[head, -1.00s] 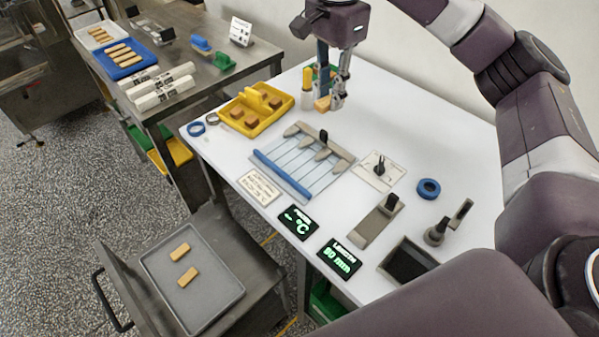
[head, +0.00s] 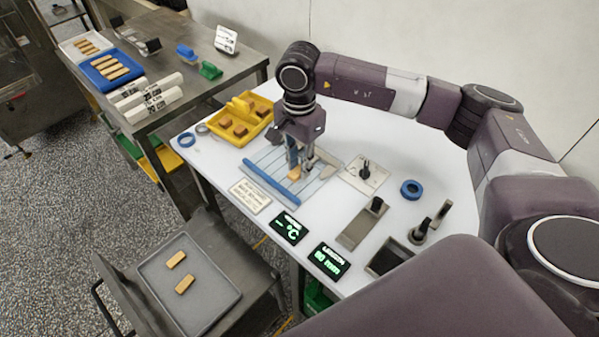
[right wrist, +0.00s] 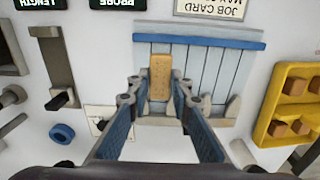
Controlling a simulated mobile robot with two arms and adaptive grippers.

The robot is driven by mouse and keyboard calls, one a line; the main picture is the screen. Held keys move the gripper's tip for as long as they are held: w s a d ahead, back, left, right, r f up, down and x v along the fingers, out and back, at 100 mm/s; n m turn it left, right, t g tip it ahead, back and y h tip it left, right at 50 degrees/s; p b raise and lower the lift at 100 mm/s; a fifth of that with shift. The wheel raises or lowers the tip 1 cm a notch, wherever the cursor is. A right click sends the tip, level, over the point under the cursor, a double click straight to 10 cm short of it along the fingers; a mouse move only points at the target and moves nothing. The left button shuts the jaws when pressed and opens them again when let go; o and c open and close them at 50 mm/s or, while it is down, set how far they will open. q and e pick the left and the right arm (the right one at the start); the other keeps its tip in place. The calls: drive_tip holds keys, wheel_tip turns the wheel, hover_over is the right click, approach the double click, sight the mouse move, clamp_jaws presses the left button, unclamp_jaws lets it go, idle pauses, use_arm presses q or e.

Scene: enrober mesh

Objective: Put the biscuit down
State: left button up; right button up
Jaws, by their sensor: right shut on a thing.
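My right gripper (head: 300,165) is shut on a tan oblong biscuit (head: 294,173). It is over the pale blue board with lengthwise lines (head: 262,158), which has a blue bar along its front edge. In the right wrist view, the biscuit (right wrist: 160,78) sits between the fingertips (right wrist: 157,90), its long side roughly along the board's lines, near the blue bar (right wrist: 200,41). I cannot tell whether the biscuit touches the board or hangs just above it. The gripper hides part of the board and its grey wedge pieces. My left gripper is not in view.
A yellow tray (head: 221,136) with brown blocks stands behind the board. A job card (head: 250,196) and two displays (head: 289,228) lie in front. A grey tray (head: 208,308) with two biscuits is lower left.

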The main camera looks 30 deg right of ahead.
sight(300, 169)
wheel_tip(300, 169, down, 4)
drive_tip(key=shift+f+p, duration=0.1)
drive_tip(key=shift+p, duration=0.4)
drive_tip(key=shift+f, duration=0.1)
drive_tip(key=shift+f, duration=0.1)
drive_tip(key=shift+f+b, duration=0.15)
drive_tip(key=shift+b, duration=0.15)
drive_tip(key=o, duration=0.9)
drive_tip(key=shift+c, duration=0.2)
